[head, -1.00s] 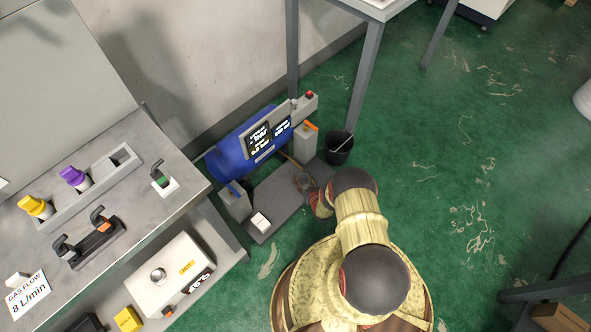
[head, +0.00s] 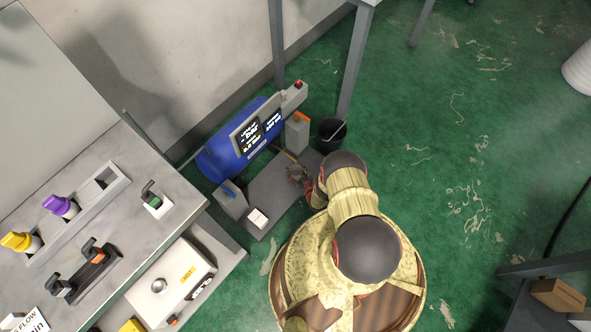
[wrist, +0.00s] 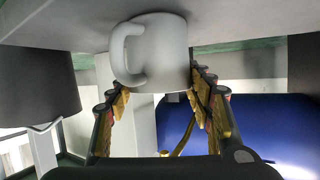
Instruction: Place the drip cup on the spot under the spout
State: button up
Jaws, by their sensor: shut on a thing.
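The drip cup (wrist: 160,50) is a pale grey mug with its handle on the left in the wrist view. My gripper (wrist: 155,100) is shut on it, with one finger on each side. The cup is at the grey base plate (wrist: 240,22); I cannot tell whether it touches. In the head view my gripper (head: 299,174) is low over the plate (head: 273,195), and the cup cannot be made out there. A thin brass pipe, seemingly the spout (head: 287,156), comes from the blue tank (head: 222,155) close to my gripper. The spot under it cannot be made out.
A dark bucket (head: 331,133) stands on the floor right of the plate. Grey posts (head: 232,200) and (head: 297,132) flank the tank, and a white block (head: 258,218) sits on the plate's near corner.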

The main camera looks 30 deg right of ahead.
jog(key=o, duration=1.2)
jog(key=shift+c, duration=0.2)
jog(key=shift+r, duration=0.1)
jog(key=p+v, duration=0.4)
jog(key=v, duration=0.8)
jog(key=shift+r, duration=0.1)
